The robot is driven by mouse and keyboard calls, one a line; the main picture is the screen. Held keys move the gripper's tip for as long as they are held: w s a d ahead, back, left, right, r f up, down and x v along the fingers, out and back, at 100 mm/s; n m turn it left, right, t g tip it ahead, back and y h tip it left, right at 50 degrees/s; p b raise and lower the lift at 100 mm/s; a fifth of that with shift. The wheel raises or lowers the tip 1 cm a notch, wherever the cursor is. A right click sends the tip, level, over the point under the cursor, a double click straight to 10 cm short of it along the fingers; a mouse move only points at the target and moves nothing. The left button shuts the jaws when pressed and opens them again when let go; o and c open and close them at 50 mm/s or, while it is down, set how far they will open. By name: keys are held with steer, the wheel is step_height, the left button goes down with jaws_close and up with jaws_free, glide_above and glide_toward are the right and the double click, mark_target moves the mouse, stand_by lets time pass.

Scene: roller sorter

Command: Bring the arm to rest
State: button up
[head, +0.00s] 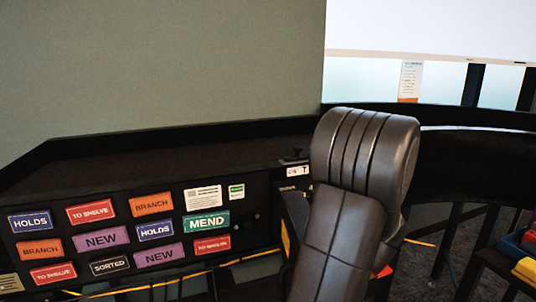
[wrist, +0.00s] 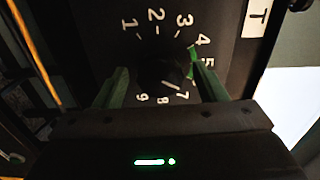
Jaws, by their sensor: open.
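In the wrist view my gripper (wrist: 163,88) is open, with its two green fingers one on each side of a dark round knob (wrist: 168,72). The knob sits on a black dial panel (wrist: 120,60) with white numbers around it and a green mark near 4 and 5. I cannot tell whether the fingers touch the knob. In the head view my dark grey arm stands at centre right and hides the gripper and most of the dial.
A black panel (head: 262,190) with coloured labels such as HOLDS, MEND and TO SHELVE runs along the left, below a dark ledge (head: 190,155). A yellow cable (head: 150,286) hangs below it. Coloured bins (head: 520,255) stand at the far right. A white label marked T (wrist: 257,18) is beside the dial.

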steer(key=shift+n+p, duration=2.25)
steer(key=shift+n, duration=0.95)
